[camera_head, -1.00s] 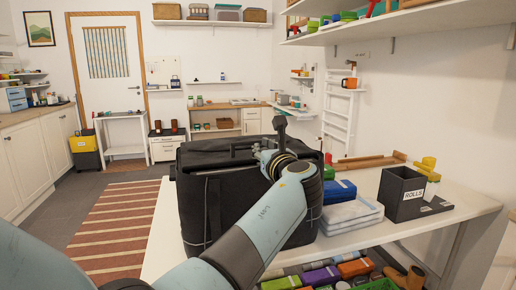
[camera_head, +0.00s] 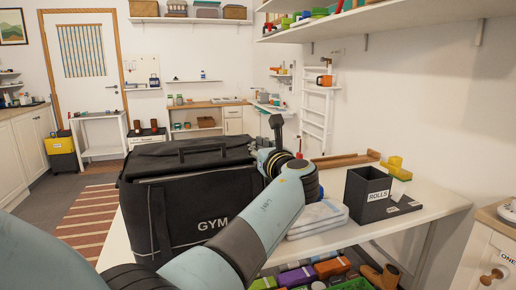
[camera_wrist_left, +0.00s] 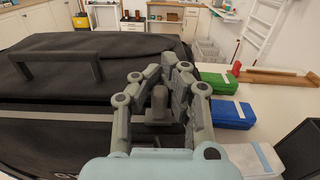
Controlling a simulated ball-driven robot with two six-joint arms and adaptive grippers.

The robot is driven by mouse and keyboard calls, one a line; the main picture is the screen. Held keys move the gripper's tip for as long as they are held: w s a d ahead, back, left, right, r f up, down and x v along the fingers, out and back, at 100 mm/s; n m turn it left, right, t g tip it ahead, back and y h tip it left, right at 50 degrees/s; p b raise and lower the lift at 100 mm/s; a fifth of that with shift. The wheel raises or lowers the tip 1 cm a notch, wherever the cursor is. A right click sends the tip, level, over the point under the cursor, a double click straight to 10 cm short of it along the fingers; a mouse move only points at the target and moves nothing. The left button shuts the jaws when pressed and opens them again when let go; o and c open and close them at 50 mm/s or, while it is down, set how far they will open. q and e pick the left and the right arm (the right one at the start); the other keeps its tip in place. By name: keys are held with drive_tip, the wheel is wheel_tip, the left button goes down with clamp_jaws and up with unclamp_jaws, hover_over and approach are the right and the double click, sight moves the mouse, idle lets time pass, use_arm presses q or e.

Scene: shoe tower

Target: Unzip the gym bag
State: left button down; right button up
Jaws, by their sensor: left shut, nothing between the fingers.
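The black gym bag (camera_head: 185,205), marked GYM on its front, stands upright on the white table. Its top looks closed and has a dark handle (camera_head: 203,152); the bag also fills the left of the left wrist view (camera_wrist_left: 60,125). In the left wrist view the left gripper (camera_wrist_left: 165,72) is shut and empty over the bag's edge. A grey upright peg (camera_wrist_left: 158,98) shows between its finger links; I cannot tell whether it is a zip pull. My right gripper is not in view.
White folded items (camera_head: 318,218) and a black ROLLS box (camera_head: 368,196) stand right of the bag. Blue (camera_wrist_left: 231,114) and green (camera_wrist_left: 220,83) boxes lie beside it. A wooden tray (camera_head: 345,159) is at the back. Coloured goods fill the shelf below.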

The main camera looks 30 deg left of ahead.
use_arm(q)
drive_tip(key=c, duration=1.7)
unclamp_jaws()
drive_tip(key=shift+f, duration=0.1)
drive_tip(key=o, duration=0.4)
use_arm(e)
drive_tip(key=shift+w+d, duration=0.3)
use_arm(q)
wheel_tip(320, 180, up, 10)
drive_tip(key=shift+r, duration=0.1)
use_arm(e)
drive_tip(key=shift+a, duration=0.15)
